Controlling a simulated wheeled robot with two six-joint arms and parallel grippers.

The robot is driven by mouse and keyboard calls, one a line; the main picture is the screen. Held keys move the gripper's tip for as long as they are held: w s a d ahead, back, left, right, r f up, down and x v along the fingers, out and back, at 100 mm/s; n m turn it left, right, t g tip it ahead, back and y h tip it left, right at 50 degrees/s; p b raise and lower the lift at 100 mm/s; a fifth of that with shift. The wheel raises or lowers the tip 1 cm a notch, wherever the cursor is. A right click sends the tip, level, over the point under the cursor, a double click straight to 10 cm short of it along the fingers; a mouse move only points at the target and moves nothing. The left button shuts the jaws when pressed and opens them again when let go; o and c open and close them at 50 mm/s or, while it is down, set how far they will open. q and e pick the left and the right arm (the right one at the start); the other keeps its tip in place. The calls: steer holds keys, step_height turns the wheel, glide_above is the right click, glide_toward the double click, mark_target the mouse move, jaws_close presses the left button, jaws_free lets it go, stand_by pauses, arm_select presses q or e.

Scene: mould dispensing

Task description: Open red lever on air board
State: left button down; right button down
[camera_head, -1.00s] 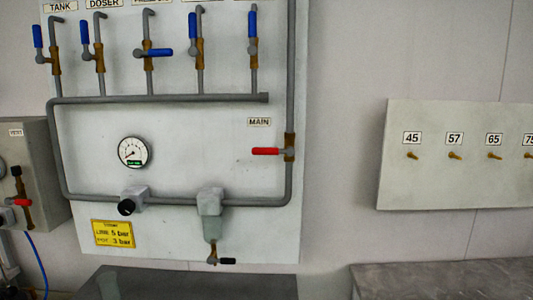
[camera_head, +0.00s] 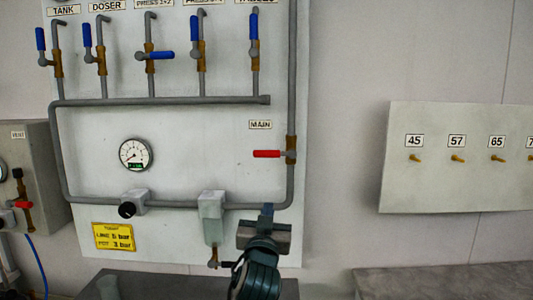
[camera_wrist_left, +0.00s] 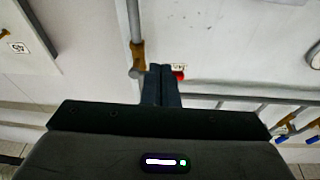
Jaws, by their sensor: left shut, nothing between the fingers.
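The red lever (camera_head: 267,154) under the MAIN label (camera_head: 260,125) points left, level, from its brass valve (camera_head: 291,150) on the vertical pipe at the board's right side. My left gripper (camera_head: 267,208) is in front of the air board (camera_head: 200,175), below the red lever and apart from it in the picture. Its fingers are shut with nothing between them. In the left wrist view the shut fingers (camera_wrist_left: 161,70) point at the board, and only a bit of the red lever (camera_wrist_left: 181,75) shows beside them. My right gripper is not in view.
Several blue-handled valves (camera_head: 154,55) line the top of the board. A gauge (camera_head: 135,154), a regulator knob (camera_head: 128,209) and a filter (camera_head: 211,215) sit lower. A box with a smaller red handle (camera_head: 22,204) is at left. A peg panel (camera_head: 450,185) hangs at right.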

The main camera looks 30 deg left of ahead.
mark_target(266, 152)
arm_select(q)
step_height(266, 152, up, 11)
steer(key=n+t+y, duration=0.1)
steer(key=t+y, duration=0.1)
steer(key=y, duration=0.1)
steer(key=shift+s+a+n, duration=0.15)
steer(key=shift+a+n, duration=0.1)
steer(key=shift+n, duration=0.15)
steer(key=shift+r, duration=0.1)
steer(key=p+x, duration=0.5)
steer(key=x, duration=0.5)
steer(key=shift+w+a+f+p, duration=0.1)
steer(key=shift+w+f+p, duration=0.1)
steer(key=shift+f, duration=0.8)
steer(key=shift+w+a+f+p, duration=0.1)
steer(key=shift+w+f+p, duration=0.1)
steer(key=shift+f, duration=0.85)
